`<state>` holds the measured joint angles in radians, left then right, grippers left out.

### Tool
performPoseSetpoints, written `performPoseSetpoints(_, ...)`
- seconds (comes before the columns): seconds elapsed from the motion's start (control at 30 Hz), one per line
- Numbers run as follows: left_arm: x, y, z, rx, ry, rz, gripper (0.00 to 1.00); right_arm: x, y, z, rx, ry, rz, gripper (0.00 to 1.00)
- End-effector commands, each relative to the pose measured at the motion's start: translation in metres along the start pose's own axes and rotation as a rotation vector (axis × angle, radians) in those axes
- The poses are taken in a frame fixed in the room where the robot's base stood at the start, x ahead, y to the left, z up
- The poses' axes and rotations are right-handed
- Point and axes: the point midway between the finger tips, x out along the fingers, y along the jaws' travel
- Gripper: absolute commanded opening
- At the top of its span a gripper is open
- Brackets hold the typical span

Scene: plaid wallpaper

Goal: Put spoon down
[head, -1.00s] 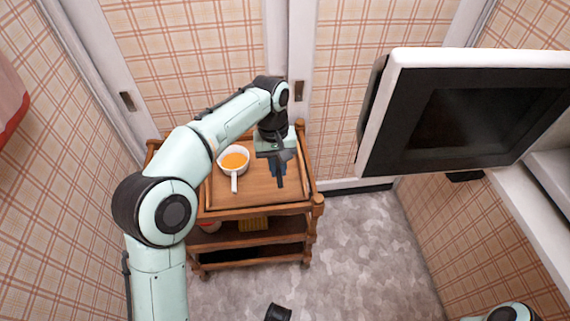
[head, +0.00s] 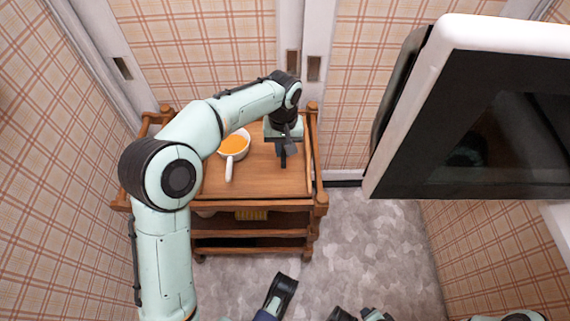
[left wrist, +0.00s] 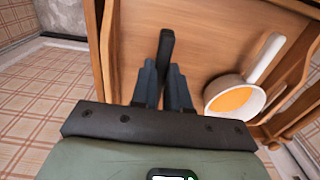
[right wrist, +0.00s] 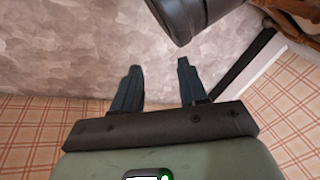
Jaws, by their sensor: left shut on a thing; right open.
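My left gripper (head: 284,147) is over the right part of the top tray of a wooden cart (head: 262,182). In the left wrist view, its fingers (left wrist: 165,80) are shut on the dark spoon (left wrist: 166,48). Only the spoon's dark straight handle shows clearly; its other end is hidden by the gripper. In the head view the spoon (head: 283,160) is just above or touching the tray; I cannot tell which. My right gripper (right wrist: 158,75) is open and empty, with grey floor beyond its fingers.
A white pan (head: 229,168) with orange contents stands left of the left gripper on the tray. Raised wooden edges border the tray. A yellow item (head: 251,214) lies on a lower shelf. A large white-framed black appliance (head: 480,110) hangs at the right. Grey floor is right of the cart.

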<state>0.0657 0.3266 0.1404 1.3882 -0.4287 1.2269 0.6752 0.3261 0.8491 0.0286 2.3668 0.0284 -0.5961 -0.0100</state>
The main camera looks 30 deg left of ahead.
Motion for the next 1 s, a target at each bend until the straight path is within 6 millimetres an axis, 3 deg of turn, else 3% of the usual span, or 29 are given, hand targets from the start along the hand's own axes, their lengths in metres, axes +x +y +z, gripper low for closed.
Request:
performPoseSetpoints(0.07, 0.012, 0.0, 0.0, 0.0, 0.0, -0.001, 0.0, 0.005, 0.007, 0.011, 0.007, -0.033, 0.013, 0.43)
performPoseSetpoints(0.27, 0.028, 0.0, 0.0, 0.001, 0.0, 0.0, 0.0, 0.011, 0.014, 0.02, 0.014, -0.061, 0.026, 0.43)
performPoseSetpoints(0.5, 0.069, 0.0, 0.0, 0.0, -0.001, 0.0, 0.0, 0.024, 0.032, 0.044, 0.033, -0.134, 0.058, 0.43)
performPoseSetpoints(0.97, 0.077, 0.001, 0.0, 0.0, 0.001, 0.001, 0.0, 0.025, 0.035, 0.048, 0.037, -0.15, 0.065, 0.43)
performPoseSetpoints(1.0, 0.076, 0.0, 0.0, 0.0, 0.001, 0.001, 0.28, 0.025, 0.035, 0.049, 0.037, -0.15, 0.065, 0.43)
